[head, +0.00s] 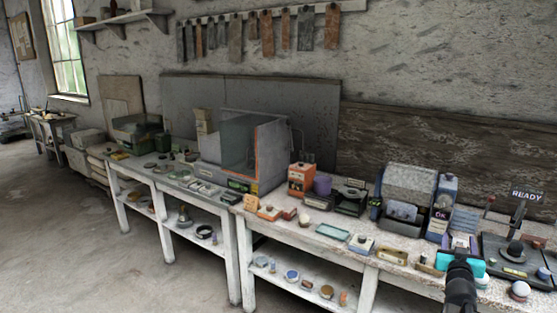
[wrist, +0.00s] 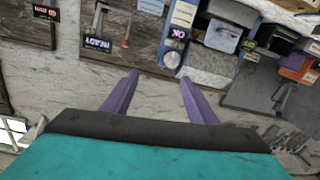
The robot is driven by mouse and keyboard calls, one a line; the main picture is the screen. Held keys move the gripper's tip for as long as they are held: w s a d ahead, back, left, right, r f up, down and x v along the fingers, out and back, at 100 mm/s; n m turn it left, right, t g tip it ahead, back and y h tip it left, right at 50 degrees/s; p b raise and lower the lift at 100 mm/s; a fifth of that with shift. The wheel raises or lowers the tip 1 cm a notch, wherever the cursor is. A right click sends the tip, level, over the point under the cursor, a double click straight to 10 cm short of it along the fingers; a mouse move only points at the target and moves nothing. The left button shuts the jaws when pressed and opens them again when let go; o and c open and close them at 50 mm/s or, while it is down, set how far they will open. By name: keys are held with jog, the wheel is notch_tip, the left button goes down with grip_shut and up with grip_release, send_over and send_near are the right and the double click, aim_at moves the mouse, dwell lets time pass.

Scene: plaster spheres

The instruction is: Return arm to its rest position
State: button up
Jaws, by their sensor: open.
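My gripper (wrist: 158,85) shows in the wrist view with its two purple fingers spread apart and nothing between them. Its teal body fills the bottom of that view. In the head view my gripper (head: 461,243) is at the lower right, over the front of the near workbench (head: 330,263), with the teal body and dark arm below it. It covers part of the bench top there. I cannot tell its exact height above the bench.
A blue and white carton marked OK (head: 442,208) stands behind my gripper, beside a grey machine (head: 408,188). A dark flat device (head: 515,258) and a white-topped round item (head: 519,290) lie to the right. A glass-fronted box (head: 240,150) stands further left. Open floor (head: 90,250) lies left.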

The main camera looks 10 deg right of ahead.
jog(key=w+a+f+n+y, duration=0.15)
jog(key=w+a+f, duration=0.25)
jog(key=a+f, duration=0.45)
jog(key=w+a+f+n+y, duration=0.1)
jog(key=w+a+f+y, duration=0.2)
jog(key=a+f, duration=0.55)
jog(key=s+a+f+g+y+b, duration=0.1)
jog(key=s+a+f+g+y, duration=0.15)
jog(key=a+f, duration=0.75)
jog(key=s+a+f+g+y+b, duration=0.1)
jog(key=s+a+f+g, duration=0.15)
jog(key=a+f, duration=0.75)
jog(key=s+a+f+n+g+y, duration=0.1)
jog(key=s+a+f+g, duration=0.35)
jog(key=s+f, duration=0.55)
jog(key=s+a+f+n+g, duration=0.1)
jog(key=s+a+f+g, duration=0.3)
jog(key=s+f, duration=0.55)
jog(key=s+a+n+g+y, duration=0.1)
jog(key=s+a+g, duration=0.1)
jog(key=s, duration=0.7)
jog(key=s+a+g, duration=0.3)
jog(key=s+g, duration=0.1)
jog(key=s, duration=0.6)
jog(key=shift+s+r+n+y, duration=0.3)
jog(key=shift+r+n+y, duration=0.05)
jog(key=shift+y, duration=0.05)
